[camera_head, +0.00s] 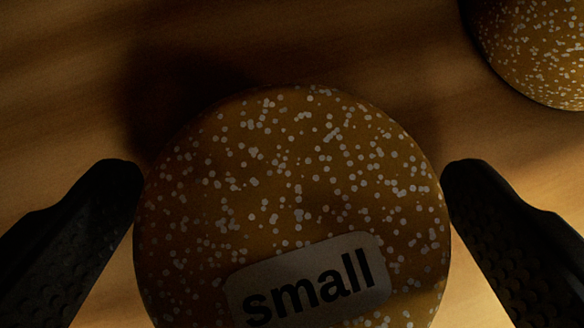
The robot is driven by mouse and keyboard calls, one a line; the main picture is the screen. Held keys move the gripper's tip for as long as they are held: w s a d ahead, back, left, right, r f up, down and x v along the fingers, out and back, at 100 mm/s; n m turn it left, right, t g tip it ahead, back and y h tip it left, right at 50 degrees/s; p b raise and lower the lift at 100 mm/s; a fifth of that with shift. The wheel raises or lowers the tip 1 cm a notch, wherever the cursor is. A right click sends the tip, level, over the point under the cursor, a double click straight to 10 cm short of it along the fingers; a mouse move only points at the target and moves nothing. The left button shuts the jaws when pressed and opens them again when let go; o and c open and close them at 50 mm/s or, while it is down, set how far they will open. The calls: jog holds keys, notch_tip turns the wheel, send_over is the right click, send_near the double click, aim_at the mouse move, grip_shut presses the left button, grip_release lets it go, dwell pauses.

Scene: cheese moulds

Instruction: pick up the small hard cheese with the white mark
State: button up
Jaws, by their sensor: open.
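A round, orange-brown cheese (290,190) with pale speckles fills the middle of the view. It bears a greyish label (308,280) with the word "small" in black. Its lower edge is cut off by the frame. No separate white mark can be made out on the part that shows. My gripper (293,190) is open, with one black finger at the cheese's left side and one at its right. The fingertips are very close to its sides; I cannot tell whether they touch it.
A second speckled round cheese (540,45) is partly in view at the top right, apart from the first. Both are on a brown wooden surface (60,90). The wood at the upper left is bare and in shadow.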

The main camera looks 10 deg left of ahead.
jog(key=c, duration=1)
jog(key=shift+c, duration=0.2)
jog(key=shift+r, duration=0.15)
jog(key=shift+r, duration=0.5)
jog(key=shift+s+r, duration=0.2)
jog(key=shift+s, duration=0.1)
jog(key=s+d, duration=0.4)
jog(key=s, duration=1.3)
jog(key=shift+d, duration=0.15)
